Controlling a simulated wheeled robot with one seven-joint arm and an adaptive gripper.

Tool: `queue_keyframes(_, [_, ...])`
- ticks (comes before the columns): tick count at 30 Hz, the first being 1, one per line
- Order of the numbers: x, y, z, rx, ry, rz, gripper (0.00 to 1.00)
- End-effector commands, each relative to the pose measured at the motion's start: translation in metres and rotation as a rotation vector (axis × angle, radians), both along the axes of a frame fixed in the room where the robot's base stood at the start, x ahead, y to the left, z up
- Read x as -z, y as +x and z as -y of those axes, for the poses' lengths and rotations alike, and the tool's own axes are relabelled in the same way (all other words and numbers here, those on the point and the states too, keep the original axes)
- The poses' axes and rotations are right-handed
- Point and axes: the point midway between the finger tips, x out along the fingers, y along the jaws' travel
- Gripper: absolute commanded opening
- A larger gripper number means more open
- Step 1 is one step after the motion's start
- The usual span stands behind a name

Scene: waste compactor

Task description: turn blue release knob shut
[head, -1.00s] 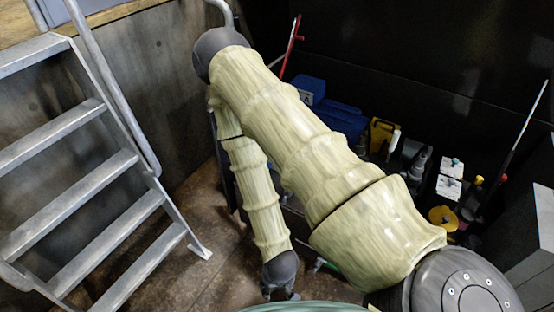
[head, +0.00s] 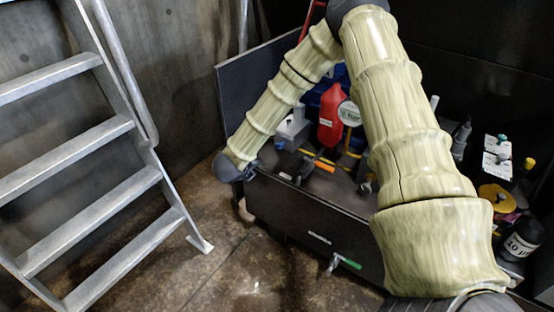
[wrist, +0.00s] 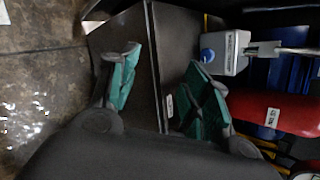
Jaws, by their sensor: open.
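The blue knob (wrist: 207,55) sits on the near side of a light grey box (wrist: 234,50) with a metal bar, at the upper right of the wrist view. In the head view the grey box (head: 293,130) stands on the dark bench top near its left end, and the blue knob (head: 279,143) shows small at its side. My gripper (wrist: 158,62) is open and empty, its two green-padded fingers apart. The knob is beyond the right finger, not between the fingers. In the head view my wrist is at the bench's left front corner and the fingers are mostly hidden.
A red canister (head: 331,115) stands right of the grey box, with an orange-handled tool (head: 322,166) in front. A green-handled tap (head: 347,262) sticks out from the bench front (head: 318,232). Metal stairs (head: 85,160) stand left. Floor (head: 190,262) between is clear.

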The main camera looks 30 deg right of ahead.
Motion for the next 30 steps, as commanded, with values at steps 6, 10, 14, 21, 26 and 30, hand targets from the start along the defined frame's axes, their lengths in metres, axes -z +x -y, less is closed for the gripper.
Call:
queue_keyframes(6, [-0.012, 0.034, 0.048, 0.481, 0.210, 0.280, 0.48])
queue_keyframes(10, [-0.025, 0.043, 0.070, 0.718, 0.312, 0.413, 0.48])
queue_keyframes(14, [-0.035, 0.046, 0.084, 0.880, 0.381, 0.501, 0.48])
queue_keyframes(21, [-0.039, 0.048, 0.096, 0.982, 0.421, 0.555, 0.48])
queue_keyframes(26, [-0.025, 0.053, 0.108, 0.982, 0.421, 0.553, 0.48])
queue_keyframes(30, [-0.008, 0.059, 0.122, 0.982, 0.420, 0.553, 0.48])
